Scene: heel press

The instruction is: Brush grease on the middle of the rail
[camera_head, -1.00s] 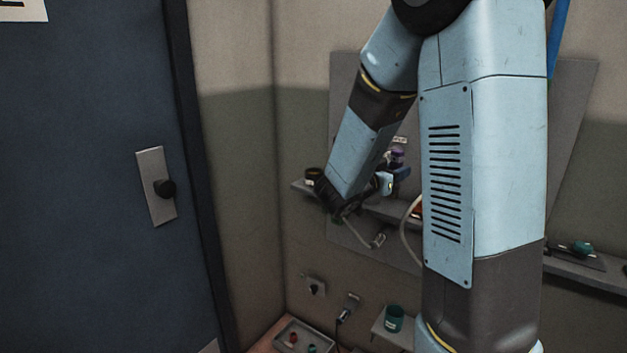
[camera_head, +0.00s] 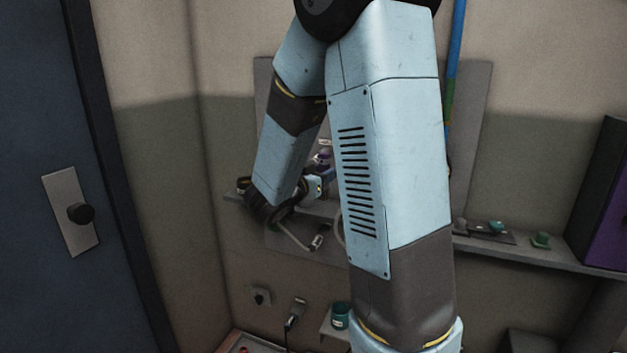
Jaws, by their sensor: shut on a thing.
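My gripper (camera_head: 314,186) shows only in small part in the head view, beyond my bent forearm, in front of the wall shelf (camera_head: 545,256). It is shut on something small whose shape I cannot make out. A blue piece and a purple-topped item (camera_head: 322,157) show close by, partly behind my arm. I cannot tell whether they touch the gripper. I cannot pick out a rail, a brush or grease for certain; my upper arm covers the middle of the view.
A dark door with a knob (camera_head: 81,213) is at left. A teal cup (camera_head: 340,316) stands on a low ledge. Small teal-topped items (camera_head: 496,226) sit on the right part of the shelf. A black and purple box (camera_head: 606,205) is at far right.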

